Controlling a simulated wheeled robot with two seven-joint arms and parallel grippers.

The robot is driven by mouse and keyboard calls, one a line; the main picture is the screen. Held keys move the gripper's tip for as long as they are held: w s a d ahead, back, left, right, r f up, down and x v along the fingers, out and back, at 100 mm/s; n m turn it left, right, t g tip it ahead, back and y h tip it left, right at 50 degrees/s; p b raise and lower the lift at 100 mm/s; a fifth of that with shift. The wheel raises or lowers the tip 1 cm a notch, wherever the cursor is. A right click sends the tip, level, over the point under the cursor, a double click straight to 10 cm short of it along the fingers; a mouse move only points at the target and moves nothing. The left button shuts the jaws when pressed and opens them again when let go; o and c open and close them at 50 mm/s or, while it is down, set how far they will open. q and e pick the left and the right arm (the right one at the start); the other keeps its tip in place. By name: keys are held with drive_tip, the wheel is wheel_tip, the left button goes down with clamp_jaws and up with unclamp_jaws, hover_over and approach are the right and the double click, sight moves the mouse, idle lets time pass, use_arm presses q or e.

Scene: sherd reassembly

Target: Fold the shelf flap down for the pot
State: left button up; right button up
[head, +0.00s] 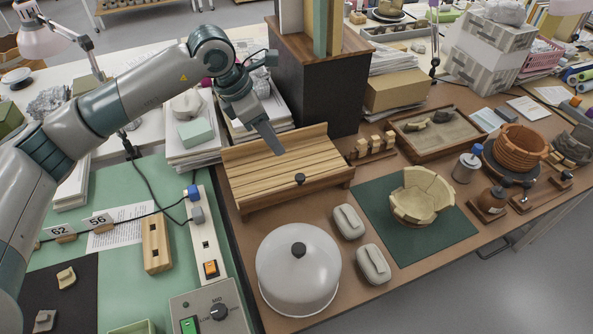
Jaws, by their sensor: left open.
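A slatted wooden shelf flap (262,176) with a dark round knob (300,179) at its front edge sits on the brown table in front of a dark cabinet. It looks low and nearly flat, but its exact angle is hard to tell. My left gripper (276,146) is open and empty, pointing down over the back part of the slats. I cannot tell whether its tips touch the wood. The cream pot (421,195), partly assembled from sherds, stands on a dark green mat (380,210) to the right. My right gripper is not in view.
A white dome lid (298,270) with a black knob stands in front of the flap. Two grey-white lidded boxes (348,222) sit beside it. The dark cabinet (315,85) rises behind the flap. A sand tray (437,133) and an orange-brown coiled pot (520,147) lie farther right.

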sight(299, 176)
use_arm(q)
drive_tip(key=p+x, duration=0.5)
drive_tip(key=x, duration=0.9)
drive_tip(key=shift+d+f, duration=0.15)
drive_tip(key=shift+f, duration=0.15)
drive_tip(key=shift+x, duration=0.8)
clamp_jaws()
